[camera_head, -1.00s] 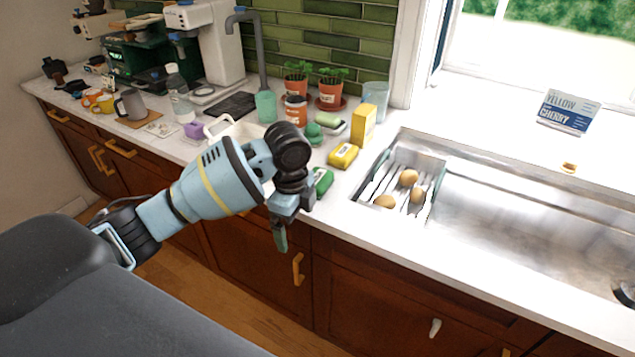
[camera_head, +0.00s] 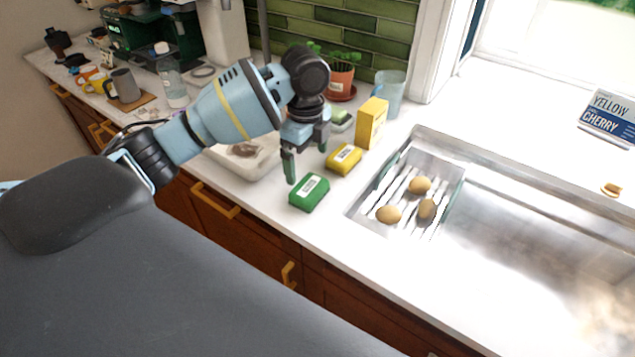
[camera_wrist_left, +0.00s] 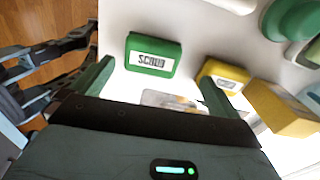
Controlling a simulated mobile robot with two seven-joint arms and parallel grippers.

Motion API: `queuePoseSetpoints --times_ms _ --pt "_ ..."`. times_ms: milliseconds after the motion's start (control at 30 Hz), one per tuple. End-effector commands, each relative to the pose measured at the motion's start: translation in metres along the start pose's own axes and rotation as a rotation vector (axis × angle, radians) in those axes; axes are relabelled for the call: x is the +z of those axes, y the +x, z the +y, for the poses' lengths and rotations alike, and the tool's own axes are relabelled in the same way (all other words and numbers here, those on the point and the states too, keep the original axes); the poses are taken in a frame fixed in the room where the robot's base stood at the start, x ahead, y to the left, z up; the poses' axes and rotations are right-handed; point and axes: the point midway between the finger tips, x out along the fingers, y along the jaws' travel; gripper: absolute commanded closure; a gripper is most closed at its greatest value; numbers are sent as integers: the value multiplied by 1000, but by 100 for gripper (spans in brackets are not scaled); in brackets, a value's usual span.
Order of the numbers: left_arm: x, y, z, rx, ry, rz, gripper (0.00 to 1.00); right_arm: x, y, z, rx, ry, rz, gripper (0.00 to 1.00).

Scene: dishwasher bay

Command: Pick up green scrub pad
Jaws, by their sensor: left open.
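The green scrub pad (camera_head: 309,193) lies on the white counter near its front edge. In the left wrist view the pad (camera_wrist_left: 152,57), with a white label reading like "SCRUB", lies ahead of the fingers and toward the left one. My left gripper (camera_head: 307,160) is open and empty, above the counter just behind the pad in the head view. In the left wrist view the left gripper's fingers (camera_wrist_left: 152,85) stand apart with nothing between them touching. My right gripper is not in view.
A yellow sponge pack (camera_head: 343,160) lies right of the pad, with a yellow box (camera_head: 372,122) behind it. A white tub (camera_head: 240,160) stands to the left. A metal rack with several potatoes (camera_head: 388,214) sits at the left of the sink (camera_head: 520,250).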

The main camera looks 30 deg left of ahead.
Motion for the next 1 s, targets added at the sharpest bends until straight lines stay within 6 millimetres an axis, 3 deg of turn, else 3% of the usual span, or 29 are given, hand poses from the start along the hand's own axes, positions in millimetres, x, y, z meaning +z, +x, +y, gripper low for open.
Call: queuePoseSetpoints --times_ms 300,567,833,1000 --pt "-1 23 1 2 0 -1 0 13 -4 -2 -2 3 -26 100" --pt "-3 32 2 1 0 0 0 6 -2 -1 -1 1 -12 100" --pt "-11 68 4 1 -1 0 0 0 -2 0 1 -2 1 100" --pt "-11 78 4 -2 1 -1 0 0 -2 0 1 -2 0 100"
